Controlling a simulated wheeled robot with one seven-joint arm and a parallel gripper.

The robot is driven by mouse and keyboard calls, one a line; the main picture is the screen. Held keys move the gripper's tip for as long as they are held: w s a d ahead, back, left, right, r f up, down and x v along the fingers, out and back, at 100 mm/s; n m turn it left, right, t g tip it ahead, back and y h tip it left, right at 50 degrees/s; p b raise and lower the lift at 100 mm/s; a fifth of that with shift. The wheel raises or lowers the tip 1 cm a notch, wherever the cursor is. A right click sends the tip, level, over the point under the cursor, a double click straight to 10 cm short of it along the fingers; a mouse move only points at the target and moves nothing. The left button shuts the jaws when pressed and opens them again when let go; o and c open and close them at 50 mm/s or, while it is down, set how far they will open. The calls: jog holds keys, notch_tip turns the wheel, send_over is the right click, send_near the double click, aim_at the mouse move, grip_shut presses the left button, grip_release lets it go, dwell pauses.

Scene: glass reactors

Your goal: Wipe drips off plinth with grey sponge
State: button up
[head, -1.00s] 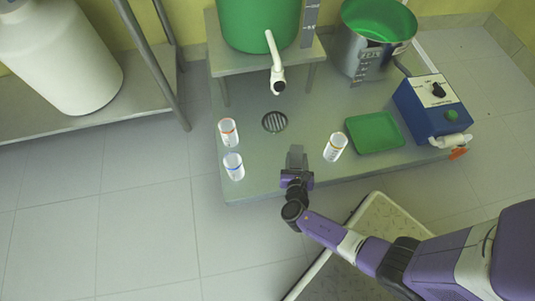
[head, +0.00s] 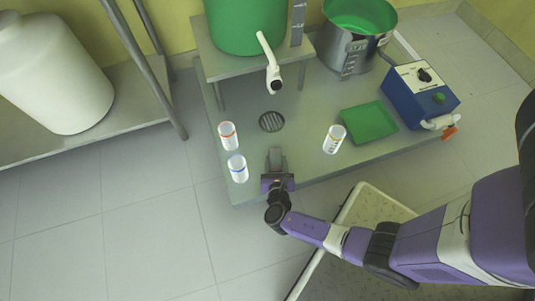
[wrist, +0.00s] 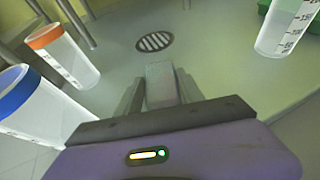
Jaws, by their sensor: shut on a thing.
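The grey sponge (wrist: 162,84) is a small block clamped between the two fingers of my gripper (wrist: 161,95), seen in the wrist view. In the head view my gripper (head: 277,160) is over the front part of the grey plinth (head: 300,147), between the blue-marked bottle and the yellow-marked one. I cannot tell whether the sponge touches the plinth top. The round drain grate (head: 271,121) lies beyond the gripper; it also shows in the wrist view (wrist: 155,41). I cannot make out any drips.
A red-marked bottle (head: 228,136) and a blue-marked bottle (head: 237,169) stand to the left, close to the gripper. A yellow-marked bottle (head: 334,139), a green tray (head: 368,122) and a blue control box (head: 420,95) are to the right. A white tap (head: 272,70) overhangs the grate.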

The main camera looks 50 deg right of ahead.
jog(key=shift+w+a, duration=0.25)
jog(key=shift+a, duration=0.1)
jog(key=shift+a+r+p, duration=0.2)
jog(key=shift+r+p, duration=0.65)
jog(key=shift+r, duration=0.4)
notch_tip(320, 180, up, 6)
jog(key=p, duration=0.5)
jog(key=shift+w+f, duration=0.1)
jog(key=shift+f, duration=0.15)
